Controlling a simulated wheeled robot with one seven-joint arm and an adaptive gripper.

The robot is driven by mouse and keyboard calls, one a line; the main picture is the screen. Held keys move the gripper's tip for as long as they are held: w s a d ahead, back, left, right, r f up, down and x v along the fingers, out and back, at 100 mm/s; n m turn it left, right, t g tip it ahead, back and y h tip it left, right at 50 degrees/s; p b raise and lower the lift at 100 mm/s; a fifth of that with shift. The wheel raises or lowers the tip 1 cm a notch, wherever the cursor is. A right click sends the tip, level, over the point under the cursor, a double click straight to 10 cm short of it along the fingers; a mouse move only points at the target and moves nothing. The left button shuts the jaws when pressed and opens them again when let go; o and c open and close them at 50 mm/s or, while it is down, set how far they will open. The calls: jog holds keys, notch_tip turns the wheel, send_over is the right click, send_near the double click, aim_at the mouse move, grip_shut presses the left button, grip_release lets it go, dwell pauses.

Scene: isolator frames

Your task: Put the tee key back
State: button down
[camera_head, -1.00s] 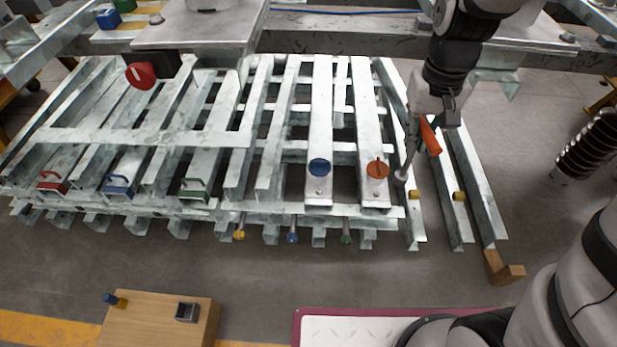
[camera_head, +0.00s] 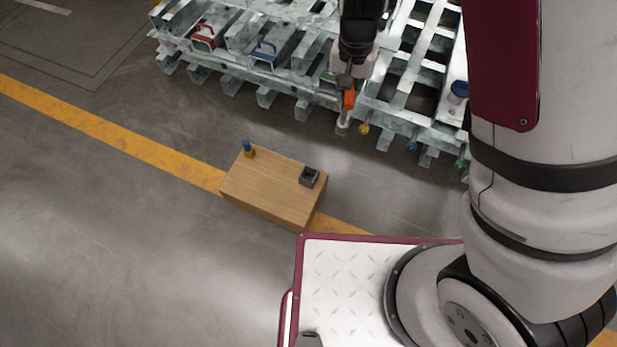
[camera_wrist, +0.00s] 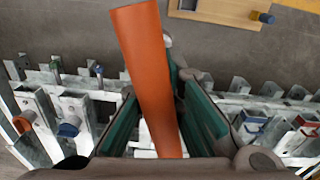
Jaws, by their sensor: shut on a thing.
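The tee key (camera_head: 349,100) has an orange grip and a grey shaft that hangs down, slightly tilted. My gripper (camera_head: 350,82) is shut on the orange grip. In the wrist view the orange bar (camera_wrist: 150,75) stands between the green finger pads of my gripper (camera_wrist: 162,112); the shaft is mostly hidden there. The wooden block (camera_head: 262,190) stands on the floor, nearer to me and left of the key. A dark square socket (camera_head: 309,177) sits on its right end. The key is apart from the block, near the front edge of the steel frames.
Galvanized steel frames (camera_head: 290,70) fill the top, with a red handle (camera_head: 204,36), a blue handle (camera_head: 264,52) and a blue knob (camera_head: 459,90). A blue-topped yellow peg (camera_head: 248,149) stands on the block's left end. Floor left of the block is clear.

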jog(key=s+a+f+m+b, duration=0.1)
jog(key=a+f, duration=0.1)
jog(key=f, duration=0.7)
jog(key=a+f+m+b, duration=0.1)
jog(key=a+f+b, duration=0.1)
jog(key=f, duration=0.8)
jog(key=s+a+f+m+b, duration=0.1)
jog(key=a+f, duration=0.3)
jog(key=f, duration=0.6)
jog(key=shift+s+a+f+b, duration=0.25)
jog(key=shift+s+b, duration=0.1)
jog(key=shift+b, duration=0.25)
jog(key=shift+f, duration=0.1)
jog(key=c, duration=2.1)
grip_release()
jog(key=o, duration=0.4)
